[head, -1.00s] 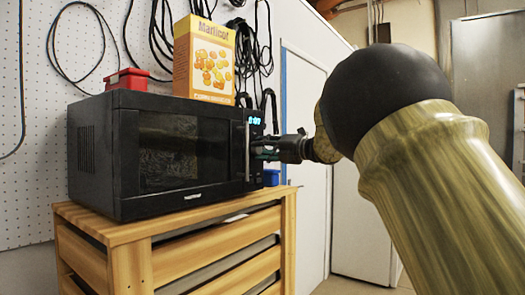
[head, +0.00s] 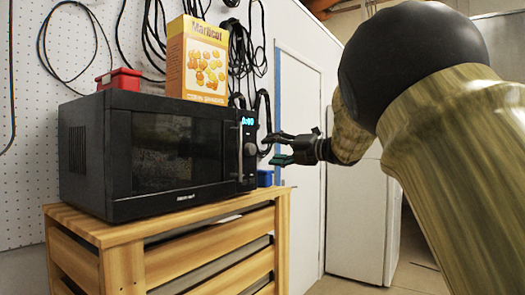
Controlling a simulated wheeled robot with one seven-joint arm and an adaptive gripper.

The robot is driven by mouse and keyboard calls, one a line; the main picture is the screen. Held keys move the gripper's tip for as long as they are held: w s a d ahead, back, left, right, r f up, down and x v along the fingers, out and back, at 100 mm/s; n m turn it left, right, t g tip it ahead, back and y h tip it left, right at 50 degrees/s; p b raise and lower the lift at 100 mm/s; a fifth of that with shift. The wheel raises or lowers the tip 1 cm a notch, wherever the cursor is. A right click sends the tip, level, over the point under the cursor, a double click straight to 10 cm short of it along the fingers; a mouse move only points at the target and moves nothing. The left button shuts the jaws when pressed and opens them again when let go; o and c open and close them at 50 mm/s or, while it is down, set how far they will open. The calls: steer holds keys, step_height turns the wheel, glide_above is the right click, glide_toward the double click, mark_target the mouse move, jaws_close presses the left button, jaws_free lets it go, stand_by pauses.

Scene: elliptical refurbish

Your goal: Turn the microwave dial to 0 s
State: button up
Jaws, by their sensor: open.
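The black microwave (head: 150,155) stands on a slatted wooden stand, its door shut. Its blue display (head: 248,121) at the upper right of the front appears to read 0:00. The round dial (head: 250,149) sits below the display, to the right of the upright door handle. My gripper (head: 277,149) is open and empty, just to the right of the dial and apart from it, its fingers pointing left toward the microwave's control side.
A yellow and orange box (head: 200,60) and a red container (head: 121,79) stand on top of the microwave. A blue object (head: 265,178) sits behind its right end. The wooden stand (head: 165,228) is below. Black cables hang on the pegboard wall behind.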

steer(key=shift+v, duration=2.45)
